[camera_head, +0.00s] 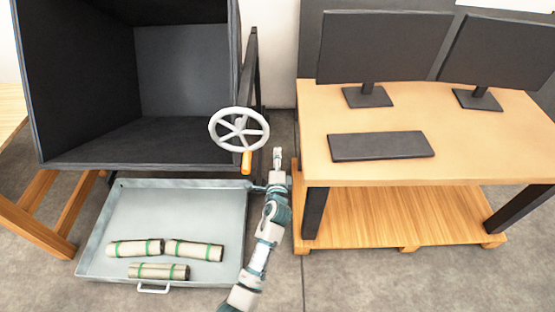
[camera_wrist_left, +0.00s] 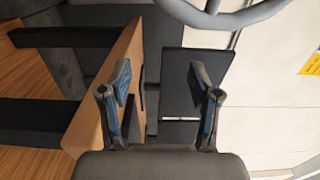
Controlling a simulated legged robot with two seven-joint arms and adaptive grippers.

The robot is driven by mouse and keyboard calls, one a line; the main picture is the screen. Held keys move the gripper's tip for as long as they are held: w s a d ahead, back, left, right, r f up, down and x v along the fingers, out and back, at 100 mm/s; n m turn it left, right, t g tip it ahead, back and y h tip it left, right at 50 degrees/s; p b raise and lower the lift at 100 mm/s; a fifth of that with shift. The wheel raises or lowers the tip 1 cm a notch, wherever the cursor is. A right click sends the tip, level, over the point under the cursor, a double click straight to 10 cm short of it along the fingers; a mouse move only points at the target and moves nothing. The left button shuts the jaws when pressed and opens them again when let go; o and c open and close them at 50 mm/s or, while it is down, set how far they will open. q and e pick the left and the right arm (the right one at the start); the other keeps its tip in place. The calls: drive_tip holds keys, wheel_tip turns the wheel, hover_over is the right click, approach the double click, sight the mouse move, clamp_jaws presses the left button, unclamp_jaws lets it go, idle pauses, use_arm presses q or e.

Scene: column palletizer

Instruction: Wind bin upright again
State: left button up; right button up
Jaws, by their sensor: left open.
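The large dark bin (camera_head: 185,65) is tipped, with its open mouth facing me, at the upper left of the head view. A white spoked handwheel (camera_head: 239,129) with an orange handle (camera_head: 247,162) sits at the bin's right side. A grey curved part of the wheel rim (camera_wrist_left: 225,18) crosses the top of the left wrist view. My left gripper (camera_head: 278,154) is right of the wheel and orange handle, apart from them. In the wrist view the left gripper's fingers (camera_wrist_left: 160,80) are spread with nothing between them. My right gripper is not in view.
A metal tray (camera_head: 180,200) holding several green-banded rolls (camera_head: 194,250) lies below the bin. A wooden desk (camera_head: 450,155) with two monitors (camera_head: 385,45) and a dark keyboard (camera_head: 381,146) stands close on the right. A narrow floor gap separates bin and desk.

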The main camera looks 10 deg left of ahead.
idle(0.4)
use_arm(q)
drive_tip(key=p+v, duration=0.3)
drive_tip(key=v, duration=0.9)
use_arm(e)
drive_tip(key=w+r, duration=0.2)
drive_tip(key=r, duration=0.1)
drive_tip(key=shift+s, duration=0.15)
